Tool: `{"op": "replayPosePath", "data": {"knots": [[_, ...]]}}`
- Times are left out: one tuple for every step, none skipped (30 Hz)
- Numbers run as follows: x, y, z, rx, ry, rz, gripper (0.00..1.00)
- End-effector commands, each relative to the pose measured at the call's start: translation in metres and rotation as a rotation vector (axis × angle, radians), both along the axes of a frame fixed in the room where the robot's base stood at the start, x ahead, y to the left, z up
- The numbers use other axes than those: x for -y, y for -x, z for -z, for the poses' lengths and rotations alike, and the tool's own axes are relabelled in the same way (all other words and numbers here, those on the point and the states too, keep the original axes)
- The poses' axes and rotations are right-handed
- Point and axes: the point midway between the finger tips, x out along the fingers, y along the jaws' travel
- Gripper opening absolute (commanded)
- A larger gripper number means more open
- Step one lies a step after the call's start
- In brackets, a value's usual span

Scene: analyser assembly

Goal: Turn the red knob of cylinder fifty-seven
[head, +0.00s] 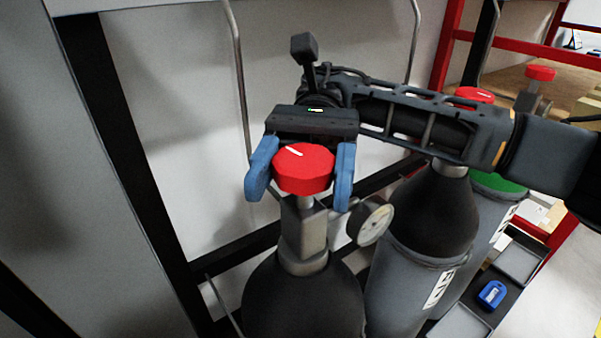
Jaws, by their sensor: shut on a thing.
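A red knob (303,171) with a white mark on its top sits on the metal valve (303,228) of a dark cylinder (303,298) in the lower middle of the head view. My gripper (302,178) comes from above and behind. Its two blue fingers stand on the left and right sides of the knob and are shut on it. No number on this cylinder is visible, so I cannot tell which one it is.
A round gauge (376,223) sticks out right of the valve. A second cylinder (434,215) stands close on the right, with more red knobs (541,73) behind. A black frame bar (125,130) is at left. A blue object (492,294) lies at lower right.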

Motion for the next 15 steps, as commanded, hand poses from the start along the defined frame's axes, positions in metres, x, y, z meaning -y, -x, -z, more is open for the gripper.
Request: {"op": "replayPosePath", "data": {"knots": [[-0.0008, 0.0009, 0.0021, 0.0, 0.003, -0.002, 0.67], [-0.0007, 0.0009, 0.0022, 0.0, 0.003, -0.002, 0.7], [-0.0007, 0.0009, 0.0021, 0.0, 0.003, -0.002, 0.74], [-0.0007, 0.0008, 0.0019, 0.0, 0.003, -0.001, 0.77], [-0.0005, 0.0007, 0.0018, 0.001, 0.002, -0.001, 0.8], [-0.0004, 0.0006, 0.0016, 0.001, 0.002, -0.001, 0.84], [-0.0004, 0.0006, 0.0015, 0.001, 0.002, -0.001, 0.86], [-0.0004, 0.0005, 0.0014, 0.001, 0.002, -0.001, 0.86], [-0.0003, 0.0006, 0.0013, 0.001, 0.002, -0.001, 0.86], [-0.0003, 0.0005, 0.0012, 0.001, 0.002, 0.0, 0.86], [-0.0003, 0.0005, 0.0011, 0.001, 0.002, 0.0, 0.86], [-0.0002, 0.0004, 0.001, 0.001, 0.002, 0.0, 0.86], [-0.0002, 0.0004, 0.0009, 0.001, 0.002, 0.0, 0.86], [-0.0002, 0.0003, 0.0004, 0.001, 0.002, 0.0, 0.86], [-0.0002, 0.0003, -0.0009, 0.001, 0.001, 0.0, 0.86]]}}
